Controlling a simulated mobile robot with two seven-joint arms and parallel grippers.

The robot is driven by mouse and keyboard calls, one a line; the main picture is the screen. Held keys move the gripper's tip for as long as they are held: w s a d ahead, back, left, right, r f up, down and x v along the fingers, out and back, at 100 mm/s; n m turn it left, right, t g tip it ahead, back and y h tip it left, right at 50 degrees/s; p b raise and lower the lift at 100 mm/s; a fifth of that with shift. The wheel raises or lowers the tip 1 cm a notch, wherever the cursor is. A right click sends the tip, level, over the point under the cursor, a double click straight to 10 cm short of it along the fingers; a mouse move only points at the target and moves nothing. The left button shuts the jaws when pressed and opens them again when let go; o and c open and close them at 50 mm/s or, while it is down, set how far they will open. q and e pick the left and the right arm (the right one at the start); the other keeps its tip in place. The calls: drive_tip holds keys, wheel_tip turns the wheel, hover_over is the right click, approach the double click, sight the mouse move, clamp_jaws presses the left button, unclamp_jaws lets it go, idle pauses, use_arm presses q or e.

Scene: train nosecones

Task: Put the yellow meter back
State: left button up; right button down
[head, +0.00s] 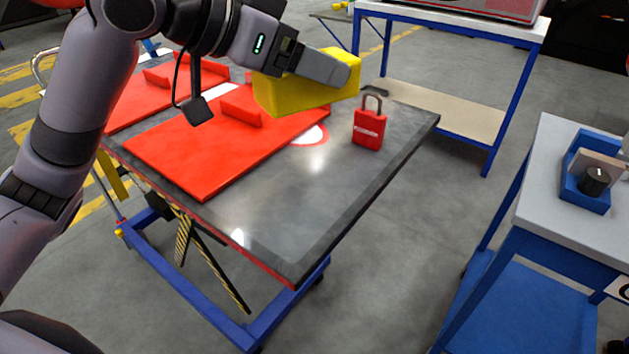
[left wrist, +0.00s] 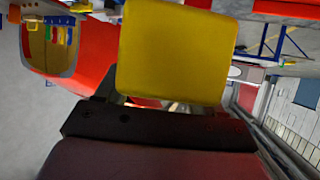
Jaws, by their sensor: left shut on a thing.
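The yellow meter (head: 300,92) is a yellow box held above the dark lift table (head: 330,200), over the red boards. My left gripper (head: 325,72) is shut on it, with a grey finger along its near face. In the left wrist view the yellow meter (left wrist: 172,52) fills the upper middle, in front of the gripper. The meter's dial face does not show in either view. My right gripper is not in view.
Red boards with raised blocks (head: 200,150) cover the table's left part. A red padlock (head: 370,125) stands at its right. A grey-topped blue cart (head: 560,210) at right holds a blue holder (head: 585,185) with a black knob. Another blue-framed bench (head: 470,22) stands behind.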

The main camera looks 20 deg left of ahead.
use_arm(q)
wheel_tip(320, 180, down, 13)
drive_tip(key=shift+b, duration=1.05)
wheel_tip(320, 180, down, 4)
drive_tip(key=shift+f+b, duration=0.1)
drive_tip(key=shift+b, duration=0.3)
drive_tip(key=o, duration=1.5)
drive_tip(key=shift+c, duration=0.2)
drive_tip(key=v, duration=1.2)
